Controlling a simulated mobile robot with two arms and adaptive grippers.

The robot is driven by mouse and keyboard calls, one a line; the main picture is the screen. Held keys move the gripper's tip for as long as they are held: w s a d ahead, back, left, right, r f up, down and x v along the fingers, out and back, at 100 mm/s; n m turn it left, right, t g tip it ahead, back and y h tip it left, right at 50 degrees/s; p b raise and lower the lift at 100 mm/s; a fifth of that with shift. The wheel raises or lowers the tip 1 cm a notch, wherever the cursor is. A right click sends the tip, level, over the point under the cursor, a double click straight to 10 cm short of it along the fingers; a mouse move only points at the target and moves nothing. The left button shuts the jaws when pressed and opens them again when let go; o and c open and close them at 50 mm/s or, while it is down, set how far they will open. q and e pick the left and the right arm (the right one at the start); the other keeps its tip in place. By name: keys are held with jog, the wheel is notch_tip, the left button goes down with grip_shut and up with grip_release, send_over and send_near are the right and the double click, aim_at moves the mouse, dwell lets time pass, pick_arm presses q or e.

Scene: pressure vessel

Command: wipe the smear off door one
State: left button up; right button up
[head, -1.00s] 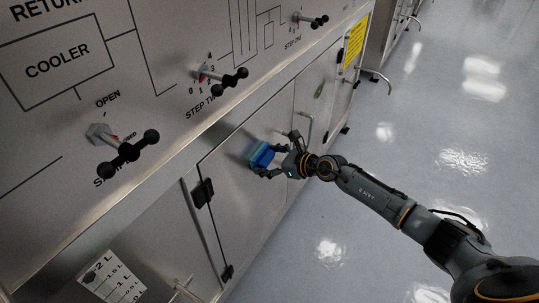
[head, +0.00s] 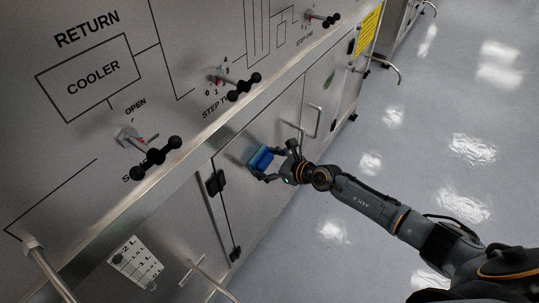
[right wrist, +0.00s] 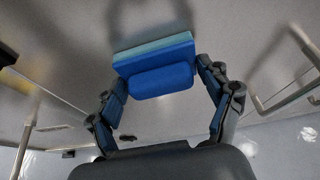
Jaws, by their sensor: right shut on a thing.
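My right gripper (head: 272,164) is shut on a blue block with a paler teal pad face (head: 260,158), in front of a grey metal door (head: 250,205). In the right wrist view the gripper (right wrist: 160,100) has one finger on each side of the blue block (right wrist: 160,78). The teal face is towards the metal; whether it touches is hard to tell. A faint grey arch shows on the metal above the pad; I cannot tell smear from shadow. A small green mark (head: 329,79) is on the panel further right. My left gripper is not in view.
Black hinges (head: 216,182) line the door's left edge, and a bar handle (head: 312,121) stands out at its right. Valve levers (head: 156,157) jut from the panel above. A pipe (head: 384,68) sticks out further along. The floor (head: 370,130) at right is clear.

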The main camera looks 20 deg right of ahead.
jog(key=shift+s+a+r+p, duration=0.25)
jog(key=shift+s+a+p, duration=0.25)
jog(key=shift+a+p, duration=0.2)
jog(key=shift+s+a+f, duration=0.15)
jog(key=shift+a, duration=0.05)
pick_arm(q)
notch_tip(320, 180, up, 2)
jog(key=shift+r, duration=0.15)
pick_arm(e)
jog(key=shift+s+d+f, duration=0.15)
jog(key=shift+s+d, duration=0.05)
jog(key=shift+s, duration=0.05)
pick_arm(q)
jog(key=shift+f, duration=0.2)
pick_arm(e)
jog(key=shift+s+d, duration=0.85)
jog(key=shift+s, duration=0.2)
jog(key=shift+s+d, duration=0.8)
jog(key=shift+s, duration=0.25)
pick_arm(q)
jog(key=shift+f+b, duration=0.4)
jog(key=shift+b, duration=0.1)
pick_arm(e)
jog(key=shift+s+d, duration=0.95)
jog(key=shift+s, duration=0.25)
